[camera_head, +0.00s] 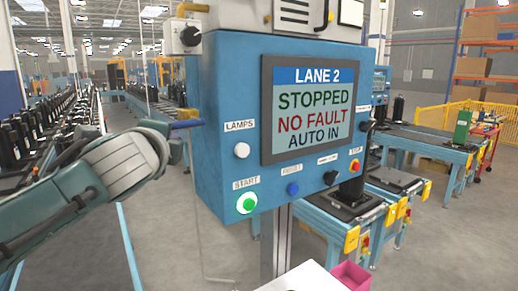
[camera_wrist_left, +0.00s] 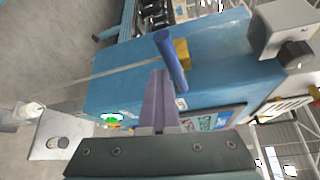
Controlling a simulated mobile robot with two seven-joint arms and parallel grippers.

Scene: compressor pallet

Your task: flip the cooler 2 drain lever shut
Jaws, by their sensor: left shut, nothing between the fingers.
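A blue lever (camera_head: 187,124) on a brass-yellow valve body (camera_head: 188,113) sits at the left side of the blue control panel. In the left wrist view the lever (camera_wrist_left: 171,61) is a blue bar, slightly tilted, beside its brass fitting (camera_wrist_left: 182,52). My left gripper (camera_head: 176,149) reaches in from the left, close to the lever and just below it. In the left wrist view its fingers (camera_wrist_left: 159,88) are together and empty, their tips close to the lever; I cannot tell whether they touch it. No label for the lever is readable. My right gripper is out of view.
The panel (camera_head: 220,110) carries a screen (camera_head: 314,108) reading LANE 2 STOPPED, NO FAULT, AUTO IN, and a lit green START button (camera_head: 246,203). A grey box with a black knob (camera_head: 189,36) projects above the lever. Open floor lies below the arm.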

